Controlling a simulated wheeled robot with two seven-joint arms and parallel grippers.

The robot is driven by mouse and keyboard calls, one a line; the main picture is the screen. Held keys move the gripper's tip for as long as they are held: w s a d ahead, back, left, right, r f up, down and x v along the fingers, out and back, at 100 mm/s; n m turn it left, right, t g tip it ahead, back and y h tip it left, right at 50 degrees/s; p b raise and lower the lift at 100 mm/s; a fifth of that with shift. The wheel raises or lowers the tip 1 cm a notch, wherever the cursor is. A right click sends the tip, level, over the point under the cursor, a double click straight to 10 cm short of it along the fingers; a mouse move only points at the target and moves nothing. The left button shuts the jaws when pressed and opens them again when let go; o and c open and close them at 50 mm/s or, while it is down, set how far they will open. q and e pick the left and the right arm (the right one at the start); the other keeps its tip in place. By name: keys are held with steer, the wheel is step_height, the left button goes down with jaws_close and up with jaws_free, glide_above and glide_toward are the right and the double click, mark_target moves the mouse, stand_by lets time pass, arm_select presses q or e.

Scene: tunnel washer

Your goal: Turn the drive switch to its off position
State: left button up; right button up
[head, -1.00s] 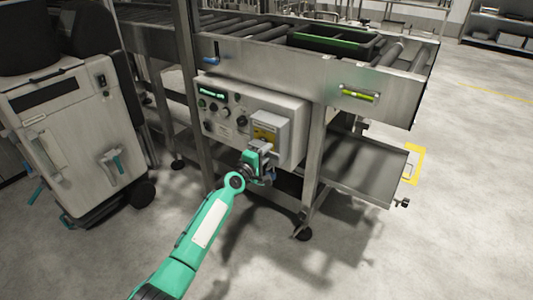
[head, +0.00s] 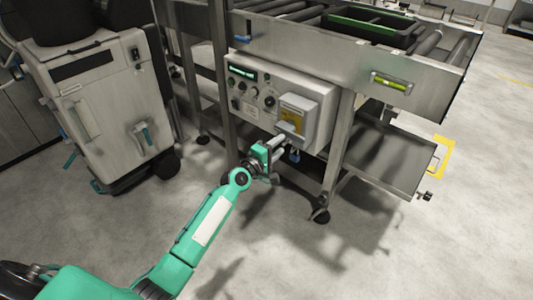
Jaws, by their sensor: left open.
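A grey control panel (head: 258,92) is mounted under the conveyor frame. A small blue part (head: 294,156) shows below the box, close beyond the gripper. My right gripper is not in view.
The roller conveyor (head: 350,50) runs above the panel, with a green-rimmed tray on it. A support leg (head: 335,155) and a lower metal tray (head: 392,158) stand to the right. A beige wheeled machine (head: 95,95) is at left. The floor in front is clear.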

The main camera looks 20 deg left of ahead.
arm_select(q)
steer(key=v, duration=0.6)
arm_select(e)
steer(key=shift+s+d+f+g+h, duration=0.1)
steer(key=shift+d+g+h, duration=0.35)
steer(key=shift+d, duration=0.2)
